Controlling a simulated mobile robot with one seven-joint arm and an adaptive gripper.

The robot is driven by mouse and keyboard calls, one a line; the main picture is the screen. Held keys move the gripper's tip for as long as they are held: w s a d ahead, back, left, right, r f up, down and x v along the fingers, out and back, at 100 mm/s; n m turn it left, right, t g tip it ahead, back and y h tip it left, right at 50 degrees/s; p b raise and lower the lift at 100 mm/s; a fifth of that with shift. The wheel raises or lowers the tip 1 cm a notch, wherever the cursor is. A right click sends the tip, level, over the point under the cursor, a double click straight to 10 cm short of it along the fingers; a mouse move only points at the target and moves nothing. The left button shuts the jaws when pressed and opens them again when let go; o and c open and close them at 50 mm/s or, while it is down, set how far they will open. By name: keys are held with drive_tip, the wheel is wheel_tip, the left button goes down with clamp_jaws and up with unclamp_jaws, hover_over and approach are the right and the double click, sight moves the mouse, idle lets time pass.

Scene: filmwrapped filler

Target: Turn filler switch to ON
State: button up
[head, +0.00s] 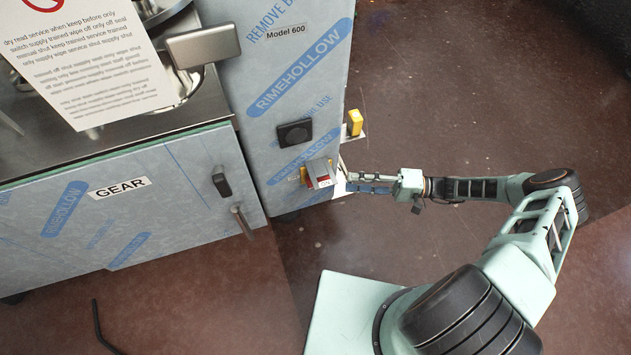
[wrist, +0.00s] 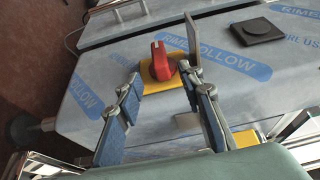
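The filler switch is a red rotary knob (wrist: 161,63) on a yellow plate (wrist: 178,57), fixed to the film-wrapped panel. In the head view the switch (head: 319,172) sits low on the Model 600 panel, close to its right edge, with a small label whose text is too small to read surely. My gripper (wrist: 162,77) is open, one finger on each side below the knob in the wrist view. In the head view my gripper (head: 350,183) reaches in from the right, close to the switch. I cannot tell whether a finger touches it. The knob's setting is not readable.
A thin grey plate (wrist: 194,45) stands up just right of the knob. A black square fitting (head: 294,133) is above the switch, and a yellow block (head: 354,122) sits on a side bracket. The GEAR cabinet (head: 120,215) is at left. Open floor (head: 440,100) lies to the right.

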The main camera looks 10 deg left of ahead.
sight(305, 180)
drive_tip(key=a, duration=0.3)
drive_tip(key=s+a+p, duration=0.1)
drive_tip(key=a, duration=0.3)
drive_tip(key=a+p, duration=0.1)
drive_tip(key=a, duration=0.2)
drive_tip(key=shift+s+a, duration=0.2)
drive_tip(key=shift+s, duration=0.1)
clamp_jaws()
